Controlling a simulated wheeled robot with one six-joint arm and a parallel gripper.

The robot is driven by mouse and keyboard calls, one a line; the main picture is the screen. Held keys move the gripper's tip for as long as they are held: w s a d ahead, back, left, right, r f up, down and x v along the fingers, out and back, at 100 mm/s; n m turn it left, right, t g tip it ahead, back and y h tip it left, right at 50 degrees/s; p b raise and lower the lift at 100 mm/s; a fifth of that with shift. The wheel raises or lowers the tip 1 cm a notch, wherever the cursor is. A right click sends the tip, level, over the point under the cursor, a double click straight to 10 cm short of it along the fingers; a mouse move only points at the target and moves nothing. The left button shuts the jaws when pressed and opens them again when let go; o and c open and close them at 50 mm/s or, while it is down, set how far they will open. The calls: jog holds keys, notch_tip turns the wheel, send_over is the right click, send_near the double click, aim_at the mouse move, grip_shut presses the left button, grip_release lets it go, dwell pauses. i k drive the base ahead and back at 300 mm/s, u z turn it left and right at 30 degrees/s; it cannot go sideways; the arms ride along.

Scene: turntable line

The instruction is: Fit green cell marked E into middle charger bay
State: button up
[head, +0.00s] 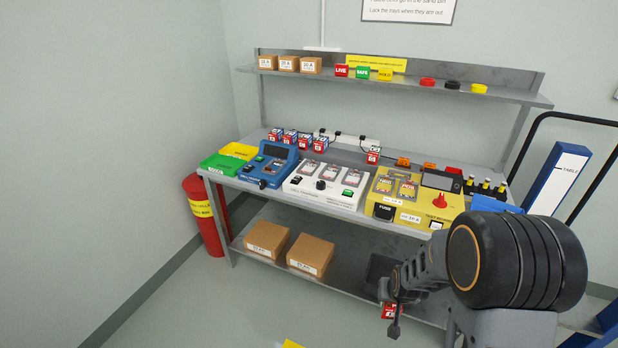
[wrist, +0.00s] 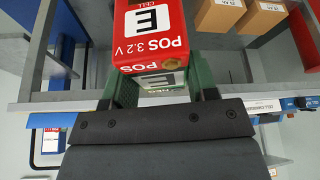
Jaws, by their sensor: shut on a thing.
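My gripper (wrist: 160,82) is shut on a cell marked E (wrist: 150,20), upside down in the wrist view. The cell's visible faces are mostly red and white, with "POS 3.2 V" lettering; dark green fingers flank it. In the head view my gripper (head: 391,302) is low in front of the bench, and the cell (head: 389,312) is a small red patch at it. The white charger (head: 323,192) stands on the bench, up and left of my gripper, with three bays in a row. The middle bay (head: 330,173) looks grey and red; I cannot tell its contents.
A blue device (head: 268,165) stands left of the charger, a yellow tester (head: 415,203) right of it. Several red and white cells (head: 305,141) stand behind. The bench's front edge and lower shelf (head: 335,278) with cartons (head: 311,254) are near my arm.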

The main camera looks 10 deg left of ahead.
aim_at(337, 178)
jog(key=u, duration=2.2)
jog(key=i, duration=2.05)
jog(key=z, duration=1)
